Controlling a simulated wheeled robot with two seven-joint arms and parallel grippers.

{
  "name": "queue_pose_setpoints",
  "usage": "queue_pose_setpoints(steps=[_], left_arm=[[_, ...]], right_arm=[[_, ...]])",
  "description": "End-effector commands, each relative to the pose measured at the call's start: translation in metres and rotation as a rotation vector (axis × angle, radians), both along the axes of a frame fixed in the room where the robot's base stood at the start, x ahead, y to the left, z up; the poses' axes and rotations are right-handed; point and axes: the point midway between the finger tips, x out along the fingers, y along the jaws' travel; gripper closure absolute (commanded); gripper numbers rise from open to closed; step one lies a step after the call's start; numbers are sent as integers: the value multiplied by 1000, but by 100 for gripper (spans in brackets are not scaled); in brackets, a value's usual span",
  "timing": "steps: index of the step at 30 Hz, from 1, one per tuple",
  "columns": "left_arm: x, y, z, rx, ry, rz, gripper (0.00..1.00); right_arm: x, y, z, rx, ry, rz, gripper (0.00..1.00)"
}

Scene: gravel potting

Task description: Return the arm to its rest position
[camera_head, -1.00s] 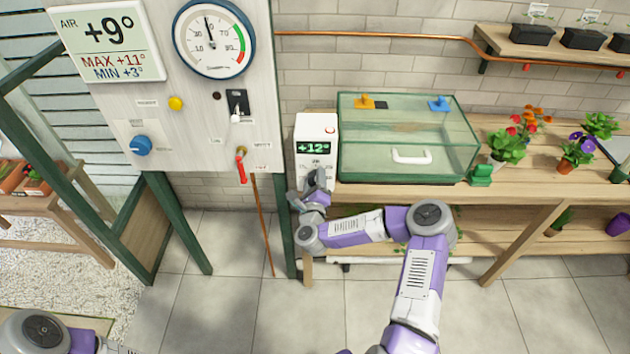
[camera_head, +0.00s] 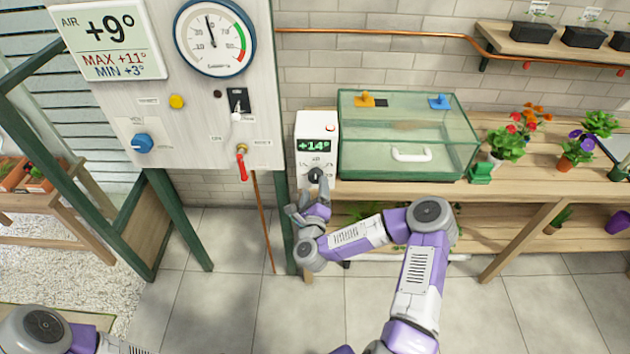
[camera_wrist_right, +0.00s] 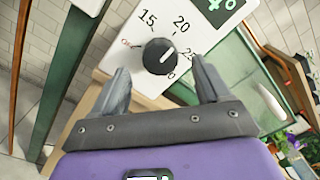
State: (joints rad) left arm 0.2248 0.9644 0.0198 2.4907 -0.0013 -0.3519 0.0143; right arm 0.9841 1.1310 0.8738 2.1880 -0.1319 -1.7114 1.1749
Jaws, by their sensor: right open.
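My right arm reaches in from the bottom of the head view, its purple and grey links bent toward the white thermostat box (camera_head: 317,135). My right gripper (camera_head: 308,194) is just below and in front of the box's black knob (camera_head: 315,174). In the right wrist view my right gripper (camera_wrist_right: 160,90) has its fingers spread, with the knob (camera_wrist_right: 159,56) beyond and between them, apart from the tips. The box's display reads +14°. My left gripper is out of sight; only part of my left arm shows at the lower left.
A glass propagator (camera_head: 408,140) with a white handle stands on the wooden bench (camera_head: 400,192) right of the box. A control panel (camera_head: 190,110) with a dial and levers is at left. Potted flowers (camera_head: 507,143) stand farther right. The tiled floor in front is open.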

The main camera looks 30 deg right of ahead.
Motion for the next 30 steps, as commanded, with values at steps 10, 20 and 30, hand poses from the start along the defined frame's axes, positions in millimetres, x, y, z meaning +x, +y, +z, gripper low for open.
queue_pose_setpoints(steps=[10, 20, 30], left_arm=[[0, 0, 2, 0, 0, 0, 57], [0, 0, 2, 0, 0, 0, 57], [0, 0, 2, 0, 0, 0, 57]], right_arm=[[-20, 12, -1, 0, 1, -1, 24], [-19, 12, -1, 0, 1, -1, 24], [-13, 99, -52, -213, 290, 355, 24]])
